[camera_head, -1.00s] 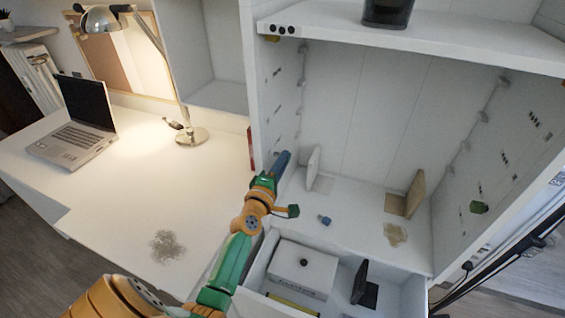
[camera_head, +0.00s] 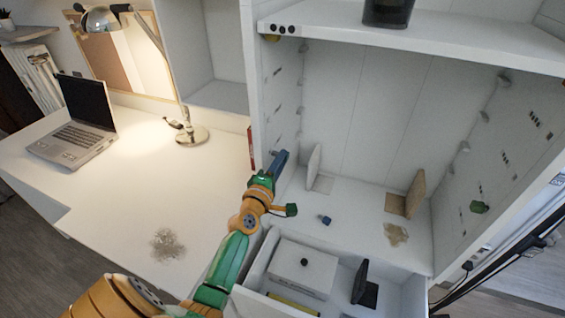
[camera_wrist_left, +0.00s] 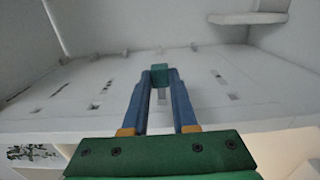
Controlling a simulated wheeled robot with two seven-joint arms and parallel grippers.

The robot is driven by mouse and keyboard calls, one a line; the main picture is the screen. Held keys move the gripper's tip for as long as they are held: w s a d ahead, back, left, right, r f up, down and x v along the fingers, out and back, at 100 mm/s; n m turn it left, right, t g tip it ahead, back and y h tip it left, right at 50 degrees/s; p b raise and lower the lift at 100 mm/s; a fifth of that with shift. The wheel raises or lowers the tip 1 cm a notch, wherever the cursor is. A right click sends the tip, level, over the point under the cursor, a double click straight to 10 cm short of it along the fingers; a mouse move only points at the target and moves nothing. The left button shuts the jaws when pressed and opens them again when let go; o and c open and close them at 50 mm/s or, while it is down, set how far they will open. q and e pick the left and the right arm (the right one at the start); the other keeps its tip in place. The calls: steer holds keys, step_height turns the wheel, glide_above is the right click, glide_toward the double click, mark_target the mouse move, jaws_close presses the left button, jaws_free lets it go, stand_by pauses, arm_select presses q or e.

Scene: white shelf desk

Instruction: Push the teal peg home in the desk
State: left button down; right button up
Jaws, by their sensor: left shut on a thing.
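My left gripper (camera_head: 279,163) reaches into the open shelf compartment, its fingertips close to the left side wall (camera_head: 284,100). In the left wrist view the two blue fingers (camera_wrist_left: 160,82) are shut on the teal peg (camera_wrist_left: 159,71), whose block shows between the tips. The slotted wall panel (camera_wrist_left: 215,85) lies beyond it. How deep the peg sits, or whether it touches the wall, I cannot tell. The fingers hide the peg in the head view.
A green piece (camera_head: 479,207) is at the right wall. Brown (camera_head: 414,192) and white (camera_head: 314,164) upright plates stand inside. An open drawer (camera_head: 253,277) holds a white box (camera_head: 302,269). A lamp (camera_head: 193,134) and laptop (camera_head: 75,134) stand left.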

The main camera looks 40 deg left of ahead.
arm_select(q)
steer(key=shift+s+a+b, duration=0.15)
steer(key=shift+a+b, duration=0.05)
steer(key=shift+a, duration=0.35)
steer(key=shift+s+a+b, duration=0.15)
steer(key=shift+a+b, duration=0.05)
steer(key=shift+a, duration=0.35)
steer(key=c, duration=0.6)
jaws_free()
steer(key=v, duration=0.7)
